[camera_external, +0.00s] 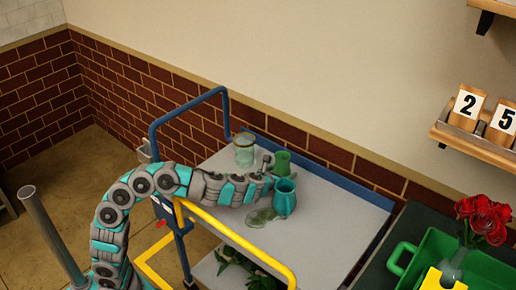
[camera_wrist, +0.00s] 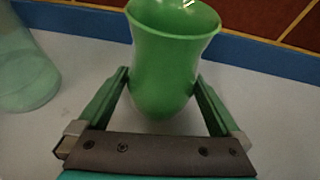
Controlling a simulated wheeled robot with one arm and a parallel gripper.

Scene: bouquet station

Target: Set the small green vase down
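The small green vase (camera_wrist: 165,70) stands upright between the two fingers of my gripper (camera_wrist: 162,85) in the wrist view. The fingers lie along both sides of its body, and my gripper looks shut on it. In the external view the green vase (camera_external: 282,161) is over the far part of the grey cart top (camera_external: 325,215), just past my gripper (camera_external: 268,168). I cannot tell whether its base touches the surface.
A teal vase (camera_external: 284,199) stands close in front of my gripper. A clear glass jar (camera_external: 244,150) is to the left, also in the wrist view (camera_wrist: 22,65). A blue rim (camera_external: 330,175) runs behind. The cart's right part is clear. Red roses (camera_external: 484,216) stand at the right.

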